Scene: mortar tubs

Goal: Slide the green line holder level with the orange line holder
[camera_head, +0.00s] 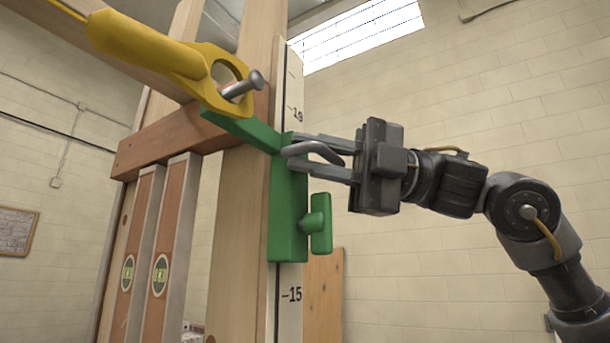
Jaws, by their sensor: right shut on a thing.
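The green line holder (287,215) sits on an upright wooden post along a white scale strip (290,318), between the marks 19 and 15. It has a green arm pointing up left, a green knob (320,223) at its lower right and a bent grey handle (318,150) near its top. My right gripper (300,158) comes in from the right, with its fingers shut on the grey handle. The orange line holder does not show in this view. My left gripper is not in view.
A yellow tool (165,55) with a ring hangs on a nail (243,86) just above the green arm. A wooden crosspiece (165,145) and two spirit levels (165,250) are left of the post.

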